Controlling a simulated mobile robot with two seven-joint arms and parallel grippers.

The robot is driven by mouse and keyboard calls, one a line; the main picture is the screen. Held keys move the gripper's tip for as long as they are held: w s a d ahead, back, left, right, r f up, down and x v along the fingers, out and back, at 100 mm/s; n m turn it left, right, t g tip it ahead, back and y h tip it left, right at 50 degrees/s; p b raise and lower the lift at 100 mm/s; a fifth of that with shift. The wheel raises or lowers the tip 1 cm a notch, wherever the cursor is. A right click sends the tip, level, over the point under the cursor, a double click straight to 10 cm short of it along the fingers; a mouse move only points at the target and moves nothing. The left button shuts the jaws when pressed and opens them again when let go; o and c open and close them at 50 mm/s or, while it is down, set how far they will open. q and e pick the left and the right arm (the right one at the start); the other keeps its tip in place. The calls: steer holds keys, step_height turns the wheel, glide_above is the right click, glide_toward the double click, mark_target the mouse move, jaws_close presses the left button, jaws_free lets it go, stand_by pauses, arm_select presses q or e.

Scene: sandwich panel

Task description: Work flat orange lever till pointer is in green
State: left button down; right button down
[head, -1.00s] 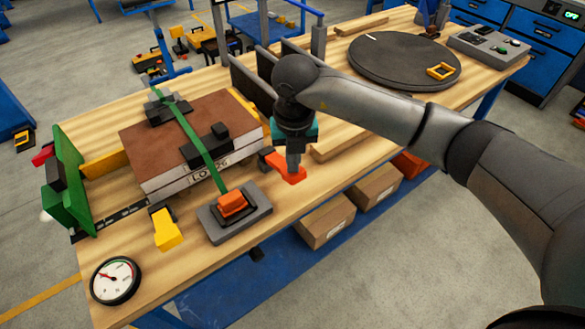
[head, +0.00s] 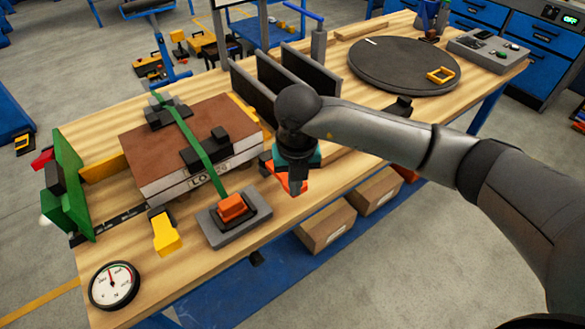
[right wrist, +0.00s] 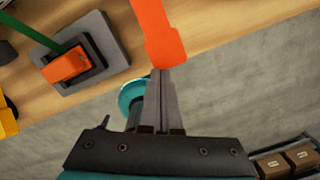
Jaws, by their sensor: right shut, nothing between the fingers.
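The flat orange lever (head: 283,181) is at the front edge of the bench, partly hidden behind my right gripper (head: 298,190) in the head view. In the right wrist view, the lever (right wrist: 158,32) reaches down to the tips of my shut, empty right gripper (right wrist: 160,72). The tips appear to touch or overlap its end; exact contact is unclear. The round white gauge (head: 114,286) is at the bench's near left corner. My left gripper is not in view.
An orange block (head: 232,206) sits on a grey plate (head: 250,229) beside the lever. A green strap (head: 206,165) crosses the brown panel (head: 190,135). A yellow handle (head: 165,234) lies left of the plate. A dark round turntable (head: 390,62) is at the back right.

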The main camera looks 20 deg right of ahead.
step_height(320, 180, up, 15)
steer(key=s+p, duration=0.1)
steer(key=shift+s, duration=0.25)
steer(key=shift+a, duration=0.1)
stand_by(1.6)
